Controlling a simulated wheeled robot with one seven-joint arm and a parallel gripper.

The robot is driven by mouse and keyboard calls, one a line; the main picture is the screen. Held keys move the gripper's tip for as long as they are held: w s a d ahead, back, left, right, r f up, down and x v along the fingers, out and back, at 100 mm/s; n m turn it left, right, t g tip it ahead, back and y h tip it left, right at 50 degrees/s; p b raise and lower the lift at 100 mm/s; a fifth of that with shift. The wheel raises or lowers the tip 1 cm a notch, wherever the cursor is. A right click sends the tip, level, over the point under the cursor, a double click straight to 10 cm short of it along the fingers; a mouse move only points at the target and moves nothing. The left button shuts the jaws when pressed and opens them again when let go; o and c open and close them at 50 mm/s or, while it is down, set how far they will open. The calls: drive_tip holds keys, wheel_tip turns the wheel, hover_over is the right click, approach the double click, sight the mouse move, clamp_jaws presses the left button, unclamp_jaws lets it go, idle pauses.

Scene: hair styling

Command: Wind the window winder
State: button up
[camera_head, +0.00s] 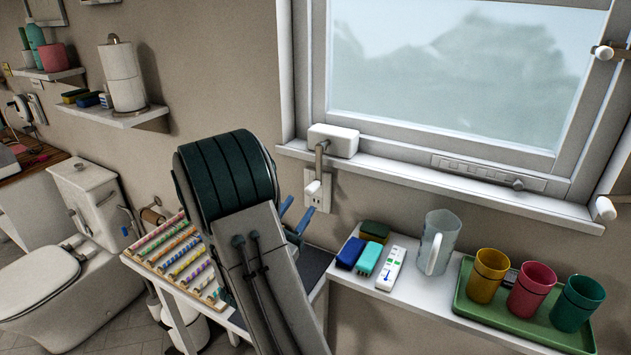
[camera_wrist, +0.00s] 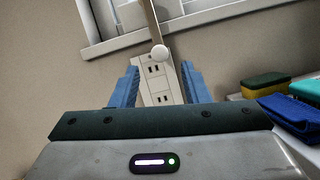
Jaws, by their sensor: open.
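The window winder (camera_head: 333,140) is a white box on the window sill's left end. Its metal crank arm hangs down to a white knob (camera_head: 313,188), in front of the wall just below the sill. In the wrist view the knob (camera_wrist: 160,53) shows at the end of the crank arm, upper middle. My gripper (camera_head: 296,213) has blue fingers and is open and empty. In the wrist view my gripper (camera_wrist: 159,83) has one finger on each side of a wall socket, with the knob centred a little above the fingertips. I cannot tell the depth gap to the knob.
The wall socket (camera_head: 317,192) is behind the knob. A shelf (camera_head: 405,298) below holds sponges, a white remote-like device (camera_head: 391,268), a pitcher (camera_head: 438,242) and a green tray (camera_head: 477,302) with cups. A rack of coloured rods (camera_head: 170,240) stands left of my arm.

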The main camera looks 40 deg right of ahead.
sight(317, 181)
drive_tip(key=p+x, duration=0.2)
drive_tip(key=x, duration=0.7)
drive_tip(key=shift+a, duration=0.1)
drive_tip(key=shift+f, duration=0.1)
clamp_jaws()
